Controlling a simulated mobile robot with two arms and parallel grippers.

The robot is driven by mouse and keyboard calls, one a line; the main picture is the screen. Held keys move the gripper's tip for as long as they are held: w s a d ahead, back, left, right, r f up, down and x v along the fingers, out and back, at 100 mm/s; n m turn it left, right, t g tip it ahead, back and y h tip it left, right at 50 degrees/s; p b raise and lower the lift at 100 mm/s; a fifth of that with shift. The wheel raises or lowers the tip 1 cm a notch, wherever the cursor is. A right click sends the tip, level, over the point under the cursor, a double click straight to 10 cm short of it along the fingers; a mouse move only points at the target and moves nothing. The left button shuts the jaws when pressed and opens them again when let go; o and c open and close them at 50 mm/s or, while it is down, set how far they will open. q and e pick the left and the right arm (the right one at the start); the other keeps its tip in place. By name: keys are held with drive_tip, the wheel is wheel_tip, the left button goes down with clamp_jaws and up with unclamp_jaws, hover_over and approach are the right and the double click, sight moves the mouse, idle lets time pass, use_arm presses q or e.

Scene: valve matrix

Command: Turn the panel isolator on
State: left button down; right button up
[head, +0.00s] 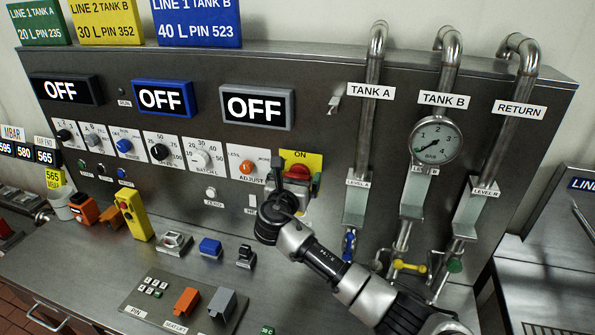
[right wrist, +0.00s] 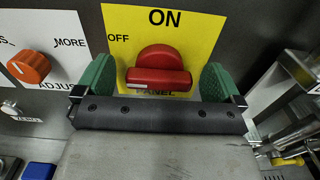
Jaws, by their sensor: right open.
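The panel isolator is a red rotary knob (head: 297,173) on a yellow plate (head: 313,161) marked ON at the top. In the right wrist view the red knob (right wrist: 158,68) has its grip bar lying horizontal, with a white mark at its left end. OFF is printed at the plate's upper left. My right gripper (right wrist: 160,82) is open, with one green fingertip on each side of the knob and a gap on both sides. In the head view my right gripper (head: 284,191) is at the panel, partly covering the plate. My left gripper is out of view.
Left of the isolator is an orange ADJUST knob (head: 248,168). Three displays, including a grey-framed one (head: 256,107), read OFF. Right of it are pipes, a gauge (head: 435,140) and a yellow valve handle (head: 409,266). A yellow box (head: 134,214) stands on the bench below.

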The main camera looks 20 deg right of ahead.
drive_tip(key=shift+w+d+r, duration=0.1)
drive_tip(key=shift+w+d, duration=0.15)
drive_tip(key=shift+w, duration=0.15)
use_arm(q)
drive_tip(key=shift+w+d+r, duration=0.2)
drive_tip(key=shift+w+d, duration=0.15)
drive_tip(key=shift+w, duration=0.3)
use_arm(e)
drive_tip(key=shift+c, duration=1.1)
drive_tip(key=c, duration=0.7)
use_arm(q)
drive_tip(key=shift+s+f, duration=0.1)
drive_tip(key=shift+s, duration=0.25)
